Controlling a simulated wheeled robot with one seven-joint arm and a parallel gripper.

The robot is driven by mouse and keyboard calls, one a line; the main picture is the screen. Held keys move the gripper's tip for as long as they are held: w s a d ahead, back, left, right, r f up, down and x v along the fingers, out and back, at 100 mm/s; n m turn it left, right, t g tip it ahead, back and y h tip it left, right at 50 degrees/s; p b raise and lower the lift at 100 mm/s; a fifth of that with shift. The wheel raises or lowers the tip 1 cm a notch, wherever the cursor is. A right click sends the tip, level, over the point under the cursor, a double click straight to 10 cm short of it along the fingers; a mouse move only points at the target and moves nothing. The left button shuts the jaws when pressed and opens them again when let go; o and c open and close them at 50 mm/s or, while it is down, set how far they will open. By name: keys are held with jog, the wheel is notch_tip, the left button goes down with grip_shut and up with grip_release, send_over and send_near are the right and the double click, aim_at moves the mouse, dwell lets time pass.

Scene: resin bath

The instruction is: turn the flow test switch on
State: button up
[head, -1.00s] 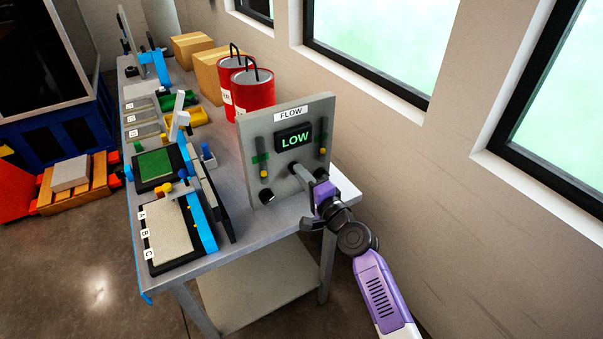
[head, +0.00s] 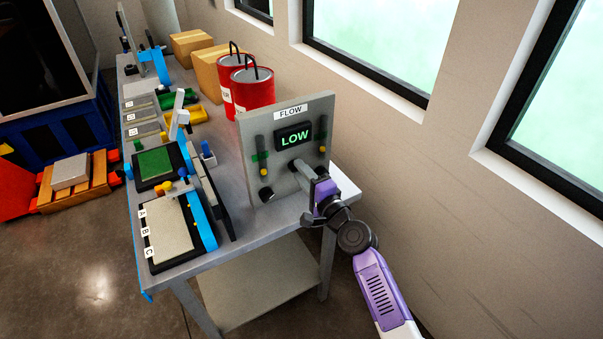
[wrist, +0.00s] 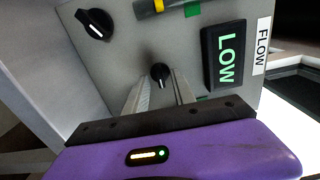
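The grey flow panel (head: 285,115) stands upright at the near end of the bench, with a FLOW label and a display (head: 294,137) reading LOW. In the wrist view the display (wrist: 225,57) also reads LOW. A small black switch (wrist: 160,73) with a white pointer mark sits on the panel below the display. My gripper (wrist: 161,84) is open, its two fingertips on either side of this switch with a gap between them. I cannot tell whether they touch it. In the head view my gripper (head: 298,168) is at the panel's face and hides the switch.
A larger black knob (wrist: 96,24) is at the panel's lower left, also in the head view (head: 266,195). Gauge tubes (head: 261,155) flank the display. Red cans (head: 252,90) stand behind the panel; trays (head: 170,235) lie left of it. The floor in front is clear.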

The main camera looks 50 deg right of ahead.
jog(key=b+v, duration=0.1)
jog(key=v, duration=0.6)
jog(key=shift+s, duration=0.4)
jog(key=shift+a+r, duration=0.1)
dwell(0.4)
jog(key=s+a+n+g+y, duration=0.1)
jog(key=s+a+n, duration=0.6)
jog(key=s, duration=0.3)
jog(key=s+a+r+n+y, duration=0.1)
jog(key=s+a+n+y, duration=0.1)
jog(key=s+a+n, duration=0.5)
jog(key=s+a+r+n+g+y, duration=0.1)
jog(key=s+a+n, duration=0.6)
jog(key=s, duration=0.8)
jog(key=shift+a+g+y, duration=0.3)
jog(key=shift+a+y, duration=0.2)
jog(key=shift+a, duration=0.45)
